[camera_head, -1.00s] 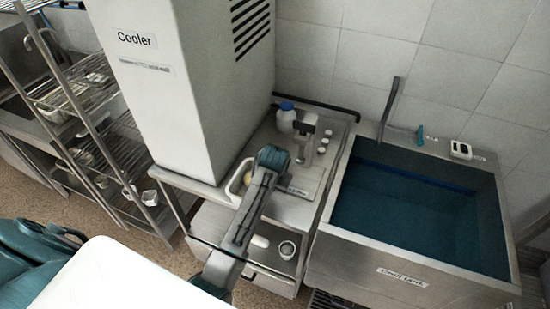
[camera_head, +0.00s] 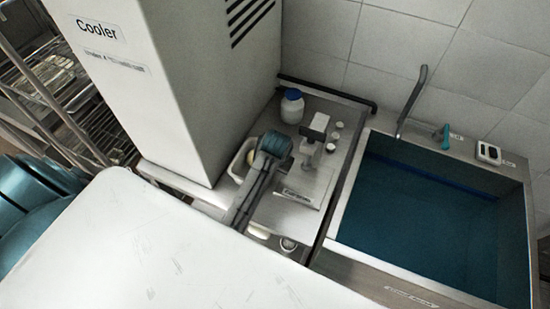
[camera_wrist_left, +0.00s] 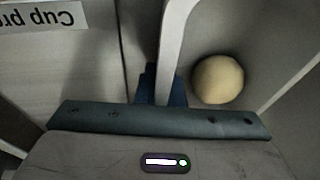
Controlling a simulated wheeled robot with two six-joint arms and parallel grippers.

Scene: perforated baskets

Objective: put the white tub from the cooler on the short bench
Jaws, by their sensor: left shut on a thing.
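The white tub (camera_head: 233,166) shows in the head view beside the foot of the cooler (camera_head: 150,75), at the counter's left side. A round pale-yellow thing (camera_wrist_left: 217,79) lies inside it. My left gripper (camera_head: 254,157) is at the tub's right side, partly hidden by its own wrist. In the left wrist view my left gripper (camera_wrist_left: 162,86) is shut on the tub's white rim (camera_wrist_left: 172,38). I cannot tell whether the tub's bottom touches the counter. I cannot tell which surface is the short bench. My right gripper is not in view.
On the counter (camera_head: 340,112) stand a white bottle with a blue cap (camera_head: 292,106), a small grey device (camera_head: 314,140) and small white cups (camera_head: 335,135). A tank of blue liquid (camera_head: 430,215) adjoins at the right. A wire rack (camera_head: 75,95) stands at the left.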

